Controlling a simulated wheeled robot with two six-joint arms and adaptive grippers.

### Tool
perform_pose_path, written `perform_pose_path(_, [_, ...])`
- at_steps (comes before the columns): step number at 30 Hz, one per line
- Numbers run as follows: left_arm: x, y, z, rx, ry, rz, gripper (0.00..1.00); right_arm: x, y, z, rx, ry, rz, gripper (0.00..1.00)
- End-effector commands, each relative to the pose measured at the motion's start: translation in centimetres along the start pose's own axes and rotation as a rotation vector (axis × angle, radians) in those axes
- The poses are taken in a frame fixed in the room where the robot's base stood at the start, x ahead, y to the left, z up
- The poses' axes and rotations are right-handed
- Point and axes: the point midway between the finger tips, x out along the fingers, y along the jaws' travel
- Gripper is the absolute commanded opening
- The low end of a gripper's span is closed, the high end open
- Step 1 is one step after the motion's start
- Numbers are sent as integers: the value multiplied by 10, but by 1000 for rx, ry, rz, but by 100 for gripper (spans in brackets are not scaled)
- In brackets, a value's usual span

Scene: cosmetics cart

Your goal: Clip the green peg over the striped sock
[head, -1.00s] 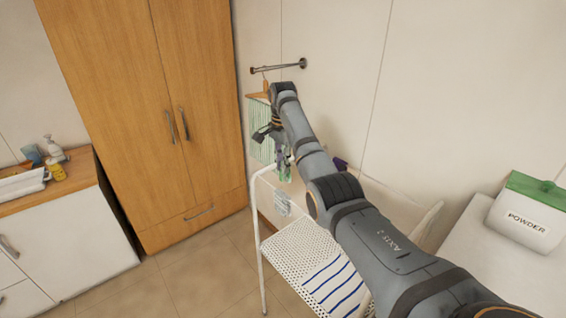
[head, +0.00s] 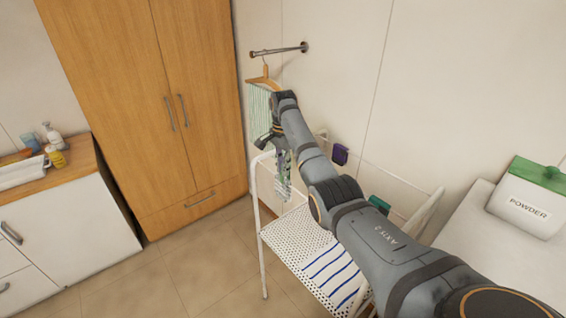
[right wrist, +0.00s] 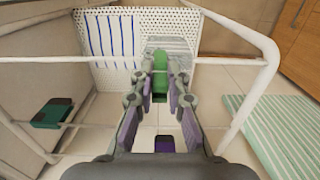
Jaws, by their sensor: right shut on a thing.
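My right gripper (right wrist: 160,88) is shut on the green peg (right wrist: 160,78), which sits between its fingertips in the right wrist view. A pale grey-white cloth (right wrist: 182,43), apparently the striped sock, hangs just beyond the peg at the rack's rail. In the head view this sock (head: 284,187) hangs directly below my right gripper (head: 282,163). The fingers hide its top, and I cannot tell whether the peg touches it. My left gripper is not in view.
The white rack (head: 262,225) holds a blue-striped cloth (head: 330,268) on its perforated shelf. A purple peg (head: 340,154) and a teal peg (head: 379,204) sit along its rails. A green-striped towel (head: 258,112) hangs nearby. A powder box (head: 528,200) stands right.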

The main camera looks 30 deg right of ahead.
Motion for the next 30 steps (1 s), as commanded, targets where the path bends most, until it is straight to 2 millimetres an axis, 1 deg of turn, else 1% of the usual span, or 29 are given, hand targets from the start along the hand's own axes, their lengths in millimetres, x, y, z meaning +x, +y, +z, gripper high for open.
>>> perform_pose_path(3, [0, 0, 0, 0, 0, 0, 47, 9, 0, 0, 0, 0, 1, 1])
perform_pose_path(12, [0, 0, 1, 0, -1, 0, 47, 25, 0, 0, 0, 0, 1, 1])
perform_pose_path(24, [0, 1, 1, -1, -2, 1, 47, 28, 0, 0, 0, 0, 0, 1])
perform_pose_path(25, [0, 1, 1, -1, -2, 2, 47, 28, 0, 0, 0, 0, 0, 16])
perform_pose_path(30, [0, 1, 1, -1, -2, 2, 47, 28, 0, 0, 0, 0, 0, 39])
